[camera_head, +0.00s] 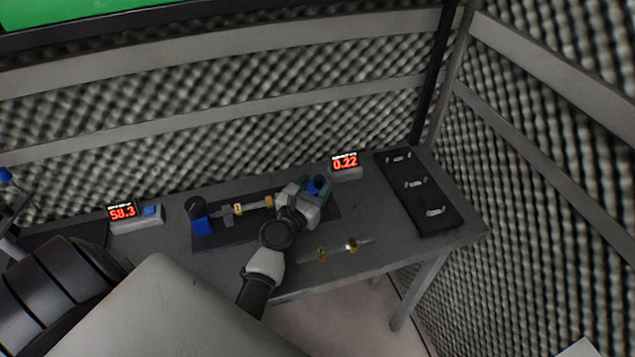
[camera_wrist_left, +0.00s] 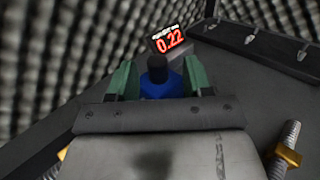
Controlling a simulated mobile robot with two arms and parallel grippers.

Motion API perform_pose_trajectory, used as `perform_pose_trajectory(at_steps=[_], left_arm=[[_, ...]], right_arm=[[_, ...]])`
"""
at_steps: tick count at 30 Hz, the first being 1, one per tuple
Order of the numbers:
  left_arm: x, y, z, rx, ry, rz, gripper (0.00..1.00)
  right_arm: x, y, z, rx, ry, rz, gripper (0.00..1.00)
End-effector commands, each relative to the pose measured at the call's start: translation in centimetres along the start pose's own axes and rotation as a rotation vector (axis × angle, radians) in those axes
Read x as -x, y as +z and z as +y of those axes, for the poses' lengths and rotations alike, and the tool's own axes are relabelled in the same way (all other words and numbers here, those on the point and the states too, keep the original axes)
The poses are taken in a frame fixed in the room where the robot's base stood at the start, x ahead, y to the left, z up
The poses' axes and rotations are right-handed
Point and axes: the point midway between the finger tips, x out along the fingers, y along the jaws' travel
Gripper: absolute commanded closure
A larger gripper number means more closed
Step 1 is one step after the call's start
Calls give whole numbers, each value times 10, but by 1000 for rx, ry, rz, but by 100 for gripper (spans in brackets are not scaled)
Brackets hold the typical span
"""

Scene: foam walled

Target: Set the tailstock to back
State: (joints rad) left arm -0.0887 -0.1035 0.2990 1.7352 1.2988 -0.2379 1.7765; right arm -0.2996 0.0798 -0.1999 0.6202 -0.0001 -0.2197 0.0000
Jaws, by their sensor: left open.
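The tailstock (camera_wrist_left: 160,84) is a blue block with a dark knob on top, at the right end of the dark fixture base (camera_head: 235,238). In the head view the tailstock (camera_head: 317,184) is partly hidden by my left gripper. My left gripper (camera_head: 318,190) is open, with its green fingers on either side of the blue block; in the wrist view the fingers (camera_wrist_left: 160,82) straddle it. Whether they touch it I cannot tell. A second blue block (camera_head: 201,226) with a black knob stands at the base's left end. My right gripper is not in view.
A brass-fitted rod (camera_head: 240,209) lies along the base, another (camera_head: 337,250) on the table's front. Red displays read 0.22 (camera_head: 345,163) and 58.3 (camera_head: 122,211). A black tray (camera_head: 436,196) with metal pieces lies at right. Foam walls stand behind the table.

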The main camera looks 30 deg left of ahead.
Motion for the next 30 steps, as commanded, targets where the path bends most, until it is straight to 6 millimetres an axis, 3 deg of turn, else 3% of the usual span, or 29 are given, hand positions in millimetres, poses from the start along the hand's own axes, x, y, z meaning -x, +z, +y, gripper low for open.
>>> perform_pose_trajectory(at_steps=[6, 13, 30], left_arm=[[47, -4, 0, 0, 0, 3, 50], [81, -2, -1, 0, -1, 2, 50], [89, 0, -1, 0, -2, 1, 50]], right_arm=[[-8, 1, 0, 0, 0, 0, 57], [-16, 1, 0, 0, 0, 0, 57], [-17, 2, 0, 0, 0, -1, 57]])
